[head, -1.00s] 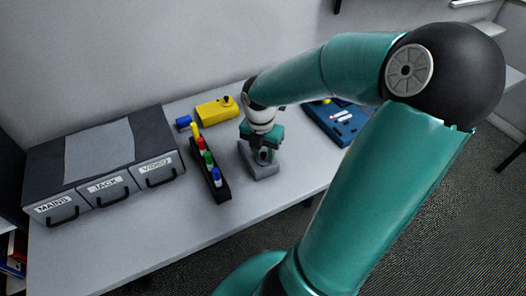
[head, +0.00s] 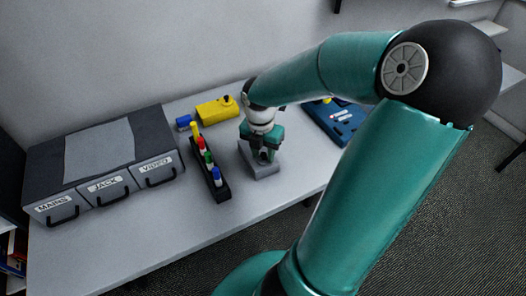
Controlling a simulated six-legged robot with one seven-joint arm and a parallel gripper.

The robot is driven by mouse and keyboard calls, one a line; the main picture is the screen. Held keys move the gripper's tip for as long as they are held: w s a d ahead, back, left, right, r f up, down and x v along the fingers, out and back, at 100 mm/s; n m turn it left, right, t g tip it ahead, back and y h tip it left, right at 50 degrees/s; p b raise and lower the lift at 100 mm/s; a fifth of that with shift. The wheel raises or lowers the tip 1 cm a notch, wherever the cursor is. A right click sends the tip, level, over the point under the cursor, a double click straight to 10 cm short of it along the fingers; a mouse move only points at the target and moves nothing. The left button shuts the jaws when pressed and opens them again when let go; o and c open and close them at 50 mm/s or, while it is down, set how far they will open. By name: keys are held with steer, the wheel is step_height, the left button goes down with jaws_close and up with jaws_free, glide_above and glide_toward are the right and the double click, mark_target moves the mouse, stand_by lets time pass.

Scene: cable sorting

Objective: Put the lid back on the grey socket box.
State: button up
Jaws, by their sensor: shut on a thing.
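The grey socket box (head: 265,171) sits on the table, right of the black rack of coloured plugs. My gripper (head: 265,157) points down directly over the box, its fingers close to the box top. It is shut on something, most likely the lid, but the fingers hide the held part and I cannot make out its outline. I cannot tell whether the held part touches the box or hangs just above it.
A black rack (head: 212,178) with several coloured plugs stands close left of the box. A yellow device (head: 217,109) and a blue block (head: 183,123) lie behind. A drawer unit (head: 105,165) labelled MAINS, JACK, VIDEO is at left. A blue tray (head: 330,122) lies partly behind my arm.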

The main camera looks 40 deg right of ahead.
steer(key=shift+c, duration=1)
steer(key=o, duration=0.8)
steer(key=o, duration=0.5)
steer(key=shift+r, duration=3.5)
